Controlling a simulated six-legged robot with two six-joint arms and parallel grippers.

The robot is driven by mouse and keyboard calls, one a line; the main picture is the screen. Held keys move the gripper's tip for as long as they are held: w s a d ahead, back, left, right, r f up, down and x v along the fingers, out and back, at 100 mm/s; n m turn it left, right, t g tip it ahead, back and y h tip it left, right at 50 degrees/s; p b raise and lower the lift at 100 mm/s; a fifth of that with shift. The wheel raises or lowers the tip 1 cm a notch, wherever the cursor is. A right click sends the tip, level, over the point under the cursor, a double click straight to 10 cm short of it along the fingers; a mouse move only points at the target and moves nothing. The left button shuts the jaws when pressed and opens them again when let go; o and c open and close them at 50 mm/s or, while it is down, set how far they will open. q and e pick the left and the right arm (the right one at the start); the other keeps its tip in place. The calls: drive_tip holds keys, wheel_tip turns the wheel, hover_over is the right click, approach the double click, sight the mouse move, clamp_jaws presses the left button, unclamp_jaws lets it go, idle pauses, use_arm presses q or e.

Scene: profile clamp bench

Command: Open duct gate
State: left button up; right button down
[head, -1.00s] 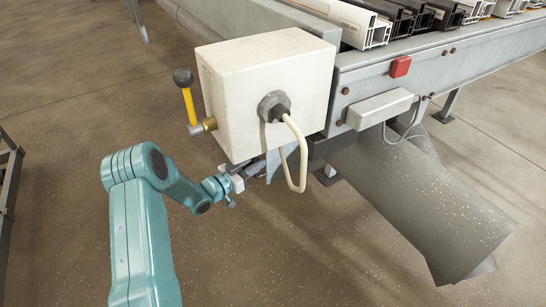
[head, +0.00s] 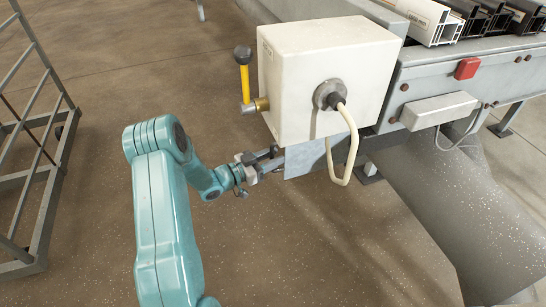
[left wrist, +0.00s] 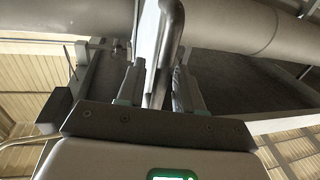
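The duct gate is a flat blue-grey plate (head: 306,158) that sticks out below the white box (head: 325,85). In the left wrist view, a pale plate edge (left wrist: 148,32) and a rounded grey handle bar (left wrist: 172,40) run down between the fingers. My left gripper (head: 270,158) is at the plate's left end, below the box's lower left corner. In the left wrist view my left gripper (left wrist: 160,85) has a finger on each side of the bar and looks shut on it. The contact is partly hidden. My right gripper is out of view.
A yellow lever with a black knob (head: 243,68) stands on the box's left side. A cream hose (head: 350,150) loops down from its front. A large grey duct (head: 450,190) slopes down at right. A metal rack (head: 45,175) stands at left. The floor between is clear.

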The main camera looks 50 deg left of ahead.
use_arm(q)
drive_tip(key=s+a+p, duration=0.2)
drive_tip(key=s+a, duration=0.1)
drive_tip(key=s, duration=1.3)
drive_tip(key=shift+a, duration=0.1)
